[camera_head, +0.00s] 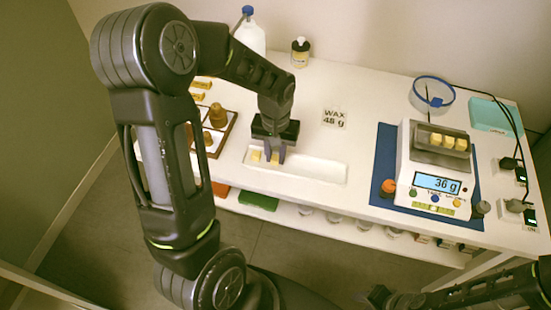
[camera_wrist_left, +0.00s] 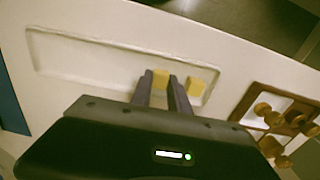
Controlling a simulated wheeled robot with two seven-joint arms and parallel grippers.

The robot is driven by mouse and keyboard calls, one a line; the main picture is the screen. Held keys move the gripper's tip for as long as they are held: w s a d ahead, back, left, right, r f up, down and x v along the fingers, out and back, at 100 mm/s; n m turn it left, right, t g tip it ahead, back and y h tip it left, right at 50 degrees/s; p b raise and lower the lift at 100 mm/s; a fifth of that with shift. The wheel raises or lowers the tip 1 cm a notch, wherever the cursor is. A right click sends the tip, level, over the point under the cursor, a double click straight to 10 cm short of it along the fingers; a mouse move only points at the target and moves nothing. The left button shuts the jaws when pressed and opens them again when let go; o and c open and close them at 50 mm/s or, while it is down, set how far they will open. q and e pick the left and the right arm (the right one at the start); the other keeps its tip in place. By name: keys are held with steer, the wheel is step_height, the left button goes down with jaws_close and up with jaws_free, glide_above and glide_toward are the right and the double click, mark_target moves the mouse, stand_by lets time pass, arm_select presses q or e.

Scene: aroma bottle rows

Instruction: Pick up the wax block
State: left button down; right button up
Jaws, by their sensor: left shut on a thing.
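Two yellow wax blocks sit at the left end of a shallow white tray (camera_head: 318,170) on the table. My left gripper (camera_head: 275,158) reaches down over that end and is shut on one wax block (camera_wrist_left: 161,79). The held block also shows between the fingertips in the head view (camera_head: 275,157). The other wax block (camera_head: 255,155) lies just beside it, apart from the fingers; it also shows in the left wrist view (camera_wrist_left: 196,86). My right gripper (camera_head: 378,297) is at the bottom right of the head view, small and dark; its jaws cannot be made out.
A scale (camera_head: 436,185) reading 36 g holds several wax blocks in a metal pan (camera_head: 420,155), on a blue mat (camera_head: 383,165). A "WAX 48 g" card (camera_head: 334,118) stands behind the tray. A wooden rack with brown bottles (camera_head: 217,115) is left of it.

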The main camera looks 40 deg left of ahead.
mark_target(276, 157)
arm_select(q)
step_height(276, 157, up, 10)
stand_by(0.6)
steer(key=shift+w, duration=0.1)
stand_by(0.4)
steer(key=w+d+f+m, duration=0.2)
steer(key=w+d+m, duration=0.2)
steer(key=w+d, duration=0.6)
steer(key=shift+w+d, duration=0.15)
steer(key=shift+d, duration=1.1)
steer(key=shift+d, duration=0.1)
